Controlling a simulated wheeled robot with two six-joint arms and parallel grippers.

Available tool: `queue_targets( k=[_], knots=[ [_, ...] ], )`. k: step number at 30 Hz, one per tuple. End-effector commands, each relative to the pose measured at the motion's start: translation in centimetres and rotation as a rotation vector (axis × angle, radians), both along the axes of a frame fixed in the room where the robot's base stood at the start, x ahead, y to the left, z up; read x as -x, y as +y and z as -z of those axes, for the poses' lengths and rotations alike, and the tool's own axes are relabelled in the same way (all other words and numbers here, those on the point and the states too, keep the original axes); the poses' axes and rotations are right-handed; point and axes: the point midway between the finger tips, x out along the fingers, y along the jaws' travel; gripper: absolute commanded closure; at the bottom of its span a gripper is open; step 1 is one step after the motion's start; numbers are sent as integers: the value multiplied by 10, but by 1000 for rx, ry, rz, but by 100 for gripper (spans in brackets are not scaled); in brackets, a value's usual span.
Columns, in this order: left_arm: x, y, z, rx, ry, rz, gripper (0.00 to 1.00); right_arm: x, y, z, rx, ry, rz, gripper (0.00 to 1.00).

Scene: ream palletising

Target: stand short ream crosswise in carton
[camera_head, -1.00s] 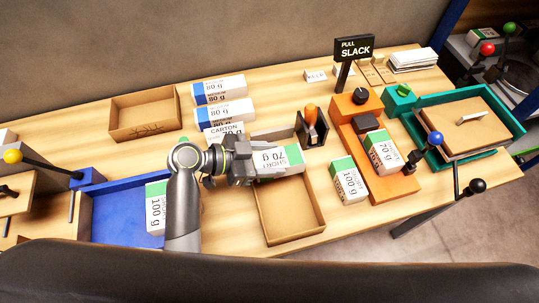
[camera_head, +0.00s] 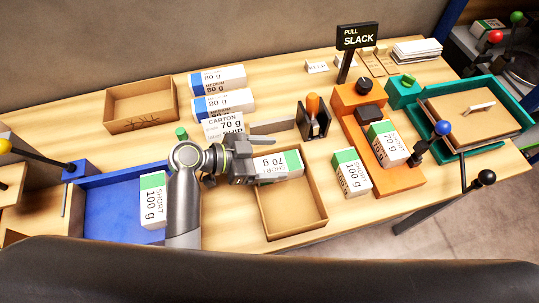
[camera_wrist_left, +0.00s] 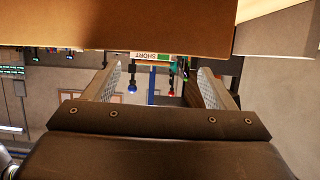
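The short 70 g ream (camera_head: 287,164), white with a green end band, is at the far end of the open brown carton (camera_head: 296,227). It lies across the carton's width, its lettering upside down. My left gripper (camera_head: 268,150) is at the carton's far left corner and hides the ream's left end. One pale finger shows apart from the ream on its far side. In the left wrist view the two fingers (camera_wrist_left: 158,80) are wide apart, with nothing seen held between them. I cannot tell whether the ream rests fully on the carton floor. My right gripper is not in view.
A 100 g short ream (camera_head: 352,173) and an orange stand (camera_head: 375,110) with another ream (camera_head: 387,143) are right of the carton. A blue tray (camera_head: 110,210) is at left. Blue-banded reams (camera_head: 222,103) and another open carton (camera_head: 142,108) are behind.

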Motion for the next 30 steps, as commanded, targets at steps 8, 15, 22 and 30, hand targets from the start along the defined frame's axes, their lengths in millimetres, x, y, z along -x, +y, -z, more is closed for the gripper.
queue_targets(
  k=[8,15,22,30],
  knots=[
    [1,3,-1,-3,1,0,22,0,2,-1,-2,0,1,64],
    [9,29,-13,-7,1,-1,22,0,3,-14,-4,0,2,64],
    [18,55,-23,-5,0,-1,22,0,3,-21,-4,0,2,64],
    [21,66,-28,0,0,0,22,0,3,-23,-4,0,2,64]
  ],
)
